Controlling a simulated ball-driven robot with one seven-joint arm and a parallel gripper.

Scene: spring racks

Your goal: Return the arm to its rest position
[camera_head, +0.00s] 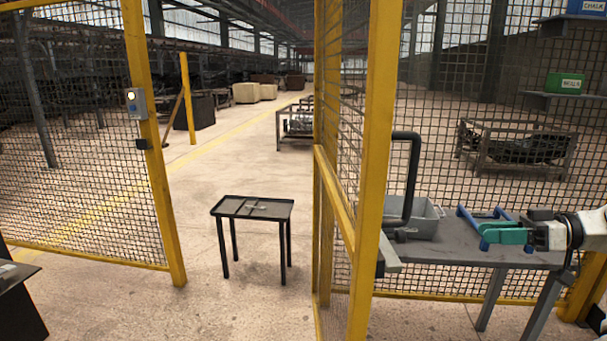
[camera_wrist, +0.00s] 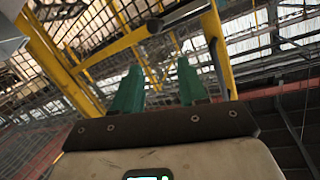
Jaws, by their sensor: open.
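My gripper (camera_head: 488,232) shows at the right in the camera_head view, with teal fingers reaching left from my white arm. It is over or in front of the grey table; I cannot tell its exact height. In the camera_wrist view my gripper (camera_wrist: 158,80) has its two green fingers apart, with nothing between them. That view tilts up toward the roof beams and yellow fence posts.
A grey table (camera_head: 450,250) holds a metal bin (camera_head: 425,222) and a blue framed item (camera_head: 470,218) close to my fingers. A yellow mesh fence post (camera_head: 373,190) stands left of it. A small dark table (camera_head: 225,208) stands in the open gap.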

